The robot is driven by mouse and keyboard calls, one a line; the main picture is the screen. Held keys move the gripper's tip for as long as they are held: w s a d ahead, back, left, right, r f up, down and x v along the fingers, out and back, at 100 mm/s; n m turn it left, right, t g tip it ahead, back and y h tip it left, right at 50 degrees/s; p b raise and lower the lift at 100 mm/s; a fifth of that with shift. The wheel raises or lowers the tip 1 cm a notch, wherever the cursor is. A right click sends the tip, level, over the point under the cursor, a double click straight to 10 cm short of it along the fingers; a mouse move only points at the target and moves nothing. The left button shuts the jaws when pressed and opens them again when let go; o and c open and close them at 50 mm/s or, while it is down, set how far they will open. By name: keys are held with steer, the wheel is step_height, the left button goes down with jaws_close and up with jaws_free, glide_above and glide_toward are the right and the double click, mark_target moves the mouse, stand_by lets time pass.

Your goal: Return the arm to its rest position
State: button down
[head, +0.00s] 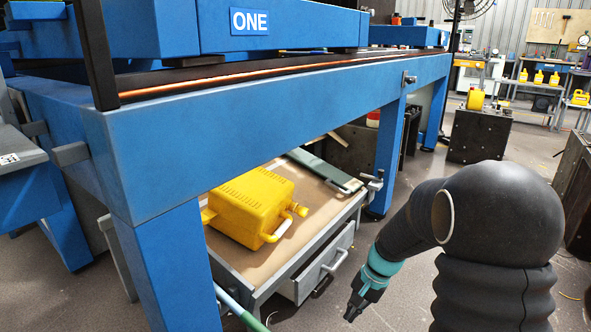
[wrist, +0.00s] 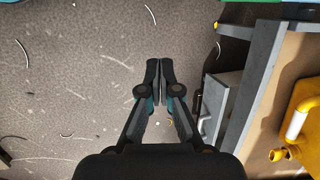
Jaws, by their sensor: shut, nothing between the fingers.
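My gripper (head: 354,309) hangs at the end of my dark arm (head: 420,215), low and to the right of the drawer cabinet in the head view. It points downward. In the wrist view my gripper (wrist: 159,66) has its two fingers together with nothing between them, above bare grey floor. It touches nothing that I can see.
The cabinet's drawer (head: 318,272) is beside my gripper. Open floor (wrist: 70,70) lies away from the cabinet. More yellow cans (head: 538,77) stand far back.

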steer(key=s+d+r+n+t+h+p, duration=0.1)
steer(key=s+r+n+t+h+p, duration=0.2)
steer(key=s+r, duration=1.9)
step_height(320, 180, up, 3)
steer(key=n+t+p, duration=0.2)
steer(key=n+t, duration=0.1)
steer(key=shift+s+d+r+n+h, duration=0.15)
steer(key=shift+s+d+n+h, duration=0.05)
steer(key=shift+d+n+h, duration=0.2)
